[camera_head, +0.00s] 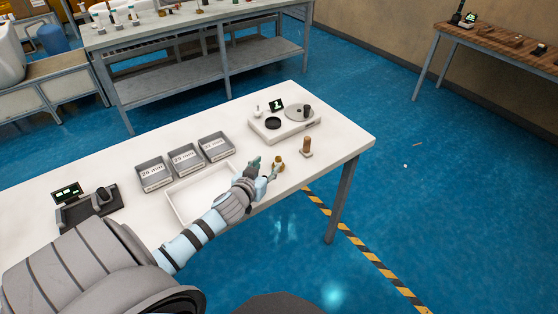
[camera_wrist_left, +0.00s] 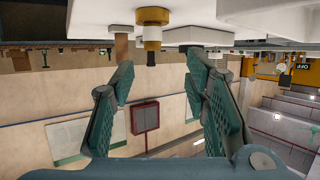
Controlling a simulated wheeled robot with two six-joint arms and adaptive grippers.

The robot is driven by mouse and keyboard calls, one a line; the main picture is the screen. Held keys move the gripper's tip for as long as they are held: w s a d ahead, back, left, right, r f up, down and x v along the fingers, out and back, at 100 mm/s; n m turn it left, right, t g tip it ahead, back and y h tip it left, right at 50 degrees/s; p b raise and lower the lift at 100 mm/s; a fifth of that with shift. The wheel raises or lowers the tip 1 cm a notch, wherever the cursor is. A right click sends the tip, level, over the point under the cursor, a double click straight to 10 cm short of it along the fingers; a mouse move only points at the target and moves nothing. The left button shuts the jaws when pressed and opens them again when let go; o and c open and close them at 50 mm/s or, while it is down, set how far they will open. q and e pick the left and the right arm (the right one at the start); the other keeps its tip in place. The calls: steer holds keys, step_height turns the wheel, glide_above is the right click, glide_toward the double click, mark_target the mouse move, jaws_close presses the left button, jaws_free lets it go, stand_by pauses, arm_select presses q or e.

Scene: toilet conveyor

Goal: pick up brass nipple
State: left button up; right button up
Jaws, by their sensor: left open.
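The brass nipple (camera_head: 279,163) stands on the white table near its front edge. In the left wrist view the nipple (camera_wrist_left: 152,28) is at the top, gold with a pale band, and appears upside down there. My left gripper (camera_head: 265,167) is open, just left of the nipple in the head view. In the left wrist view its green fingers (camera_wrist_left: 158,72) are spread, and the nipple lies beyond the tips, roughly between them. Nothing is between the fingers. My right gripper is not in view.
A brown cylinder on a base (camera_head: 306,147) stands right of the nipple. A white device with discs (camera_head: 286,132) is behind. Labelled grey bins (camera_head: 154,185) and a shallow white tray (camera_head: 177,211) are to the left. The table's front edge is close.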

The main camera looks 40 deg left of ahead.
mark_target(277, 160)
arm_select(q)
steer(key=x, duration=0.3)
steer(key=shift+w+f, duration=0.1)
steer(key=x, duration=0.4)
steer(key=d+b+x, duration=0.1)
steer(key=shift+w+a+f, duration=0.15)
steer(key=shift+w+f, duration=0.2)
steer(key=shift+w, duration=0.1)
steer(key=shift+s+r, duration=0.1)
steer(key=shift+c, duration=0.9)
jaws_close()
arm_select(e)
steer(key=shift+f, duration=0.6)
